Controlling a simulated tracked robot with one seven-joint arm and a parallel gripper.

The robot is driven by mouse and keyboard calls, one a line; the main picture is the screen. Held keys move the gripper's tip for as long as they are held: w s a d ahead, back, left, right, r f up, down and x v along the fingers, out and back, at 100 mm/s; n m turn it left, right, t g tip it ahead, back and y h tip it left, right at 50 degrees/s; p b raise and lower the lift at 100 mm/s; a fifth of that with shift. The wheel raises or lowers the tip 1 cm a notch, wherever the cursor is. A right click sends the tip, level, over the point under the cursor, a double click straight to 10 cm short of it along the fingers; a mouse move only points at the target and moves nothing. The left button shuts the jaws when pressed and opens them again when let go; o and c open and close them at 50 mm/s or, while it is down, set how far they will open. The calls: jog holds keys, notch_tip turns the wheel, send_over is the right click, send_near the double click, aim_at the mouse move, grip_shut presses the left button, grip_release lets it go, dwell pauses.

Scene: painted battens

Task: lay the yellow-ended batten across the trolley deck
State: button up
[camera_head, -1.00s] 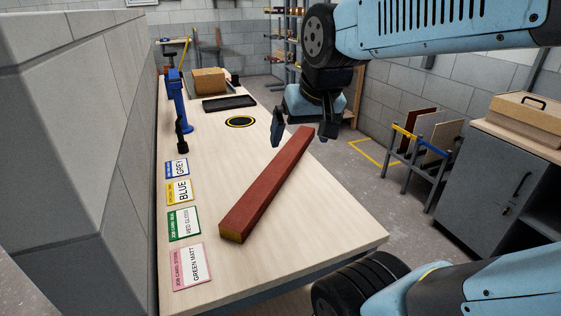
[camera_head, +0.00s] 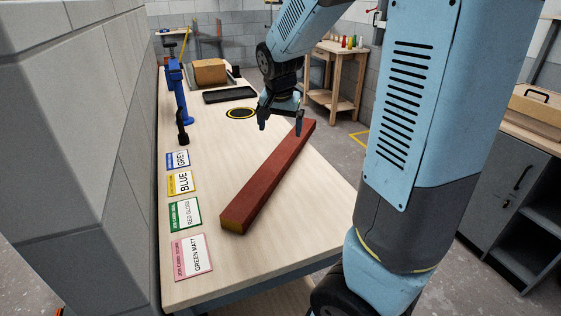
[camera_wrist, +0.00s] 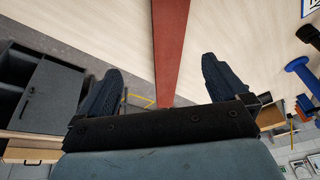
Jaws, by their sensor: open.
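The batten (camera_head: 268,178) is red-brown with a yellow near end. It lies lengthwise on the pale workbench (camera_head: 310,215), running from near centre to the far right edge. My gripper (camera_head: 281,122) is open near the batten's far end, its fingers pointing down, one on each side of the batten's line. In the wrist view the batten (camera_wrist: 170,45) passes between the two parted fingers (camera_wrist: 162,85). The fingers do not visibly touch it. No trolley deck can be made out in these views.
Several job cards (camera_head: 184,213) lie along the bench's left side by a grey block wall (camera_head: 70,150). A blue clamp-like tool (camera_head: 180,95), a black tray (camera_head: 229,95) and a cardboard box (camera_head: 209,72) stand farther back. A grey cabinet (camera_head: 500,185) stands at right.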

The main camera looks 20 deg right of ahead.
jog(key=m+h, duration=0.2)
send_near(280, 155)
jog(key=x, duration=0.5)
jog(key=shift+f, duration=0.3)
jog(key=shift+x, duration=2.65)
jog(key=shift+w+d+r, duration=0.1)
jog(key=shift+c, duration=0.4)
jog(key=c, duration=1.8)
